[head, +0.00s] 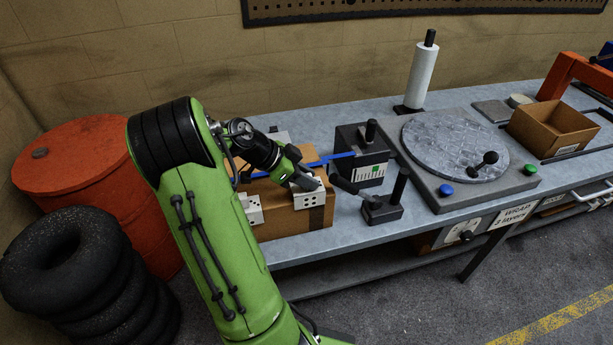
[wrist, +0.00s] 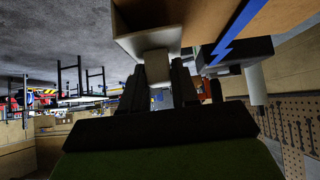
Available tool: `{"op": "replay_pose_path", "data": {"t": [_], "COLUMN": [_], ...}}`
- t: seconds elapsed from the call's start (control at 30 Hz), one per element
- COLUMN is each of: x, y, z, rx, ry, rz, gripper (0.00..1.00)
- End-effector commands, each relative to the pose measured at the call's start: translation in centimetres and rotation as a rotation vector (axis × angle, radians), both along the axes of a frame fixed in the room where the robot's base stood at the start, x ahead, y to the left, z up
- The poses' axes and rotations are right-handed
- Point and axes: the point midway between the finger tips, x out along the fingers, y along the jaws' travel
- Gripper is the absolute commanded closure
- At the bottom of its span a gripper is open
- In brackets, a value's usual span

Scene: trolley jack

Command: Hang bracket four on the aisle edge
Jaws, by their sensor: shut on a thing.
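A cardboard box (head: 283,222) stands on the grey bench, partly behind my arm. My gripper (head: 306,181) is shut on a pale bracket (head: 309,197) with several dark dots, at the box's front right top edge. In the wrist view the bracket (wrist: 157,68) sits between the dark fingers (wrist: 158,88), against the box edge (wrist: 135,42). I cannot tell whether it rests fully on the edge. Another dotted bracket (head: 252,209) is on the box's front left edge. A third pale piece (head: 279,137) shows behind the box. A blue strap (head: 330,159) runs across the box top.
A black strapping unit (head: 362,160) and a black lever block (head: 383,208) stand close right of the box. Further right are a round turntable (head: 455,145), a white roll (head: 421,75) and an open carton (head: 552,130). An orange drum (head: 75,165) and stacked tyres (head: 75,265) stand left.

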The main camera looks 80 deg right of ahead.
Motion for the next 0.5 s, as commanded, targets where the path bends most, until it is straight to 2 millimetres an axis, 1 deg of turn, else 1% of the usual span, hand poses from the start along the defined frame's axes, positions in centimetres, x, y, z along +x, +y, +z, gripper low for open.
{"op": "replay_pose_path", "data": {"t": [0.03, 0.13, 0.23, 0.5], "x": [0.00, 0.01, 0.00, -0.01], "y": [-0.01, 0.00, -0.01, -0.01], "z": [-1.09, -1.85, -2.05, -1.85], "rx": [0.000, 0.000, -0.001, -0.001], "ry": [0.000, 0.000, 0.000, 0.000], "rz": [0.000, 0.000, -0.001, -0.001], "gripper": [1.00, 1.00, 1.00, 1.00]}}
